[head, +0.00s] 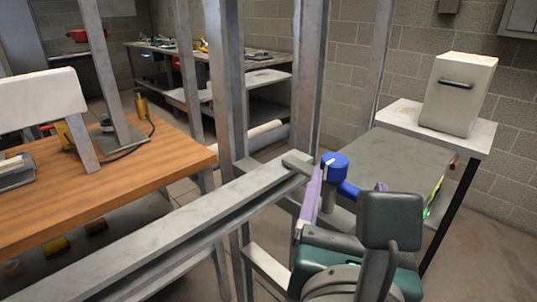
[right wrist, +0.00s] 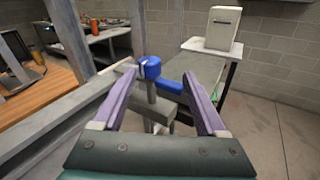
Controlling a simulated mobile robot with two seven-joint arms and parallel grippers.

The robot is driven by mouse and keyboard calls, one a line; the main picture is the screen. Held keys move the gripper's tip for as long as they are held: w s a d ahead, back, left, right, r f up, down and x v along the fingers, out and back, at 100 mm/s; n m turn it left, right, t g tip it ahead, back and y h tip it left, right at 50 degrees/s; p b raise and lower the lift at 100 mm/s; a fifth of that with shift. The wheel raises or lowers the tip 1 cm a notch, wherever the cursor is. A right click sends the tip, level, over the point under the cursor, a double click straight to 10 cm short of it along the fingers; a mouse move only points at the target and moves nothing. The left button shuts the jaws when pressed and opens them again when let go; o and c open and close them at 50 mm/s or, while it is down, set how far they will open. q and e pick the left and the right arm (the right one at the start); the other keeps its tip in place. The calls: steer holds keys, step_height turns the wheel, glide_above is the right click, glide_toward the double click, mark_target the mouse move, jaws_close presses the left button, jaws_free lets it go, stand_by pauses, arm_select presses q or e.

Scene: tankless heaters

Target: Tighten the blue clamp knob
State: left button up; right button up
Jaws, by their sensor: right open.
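The blue clamp knob (head: 335,164) sits on top of a short grey post at the end of a grey metal rail. It also shows in the right wrist view (right wrist: 150,67). A second blue piece (right wrist: 169,87) sticks out sideways to the right, just below the knob. My right gripper (head: 348,178) is open, with its two purple fingers (right wrist: 158,75) spread apart. The left finger is close beside the knob; I cannot tell if it touches. The right finger is clear of the knob, to its right. My left gripper is not in view.
Upright metal posts (head: 225,80) and the long rail (head: 150,240) stand left of the knob. A wooden table (head: 110,180) is at left.

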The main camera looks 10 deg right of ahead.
mark_target(335, 156)
steer(key=shift+w+a+f+n+t, duration=0.25)
steer(key=shift+a+f+n+t, duration=0.2)
steer(key=shift+a+n, duration=0.15)
steer(key=shift+w+a+r, duration=0.1)
steer(key=shift+w+r, duration=0.05)
steer(key=x, duration=0.9)
steer(key=shift+w, duration=0.35)
jaws_close()
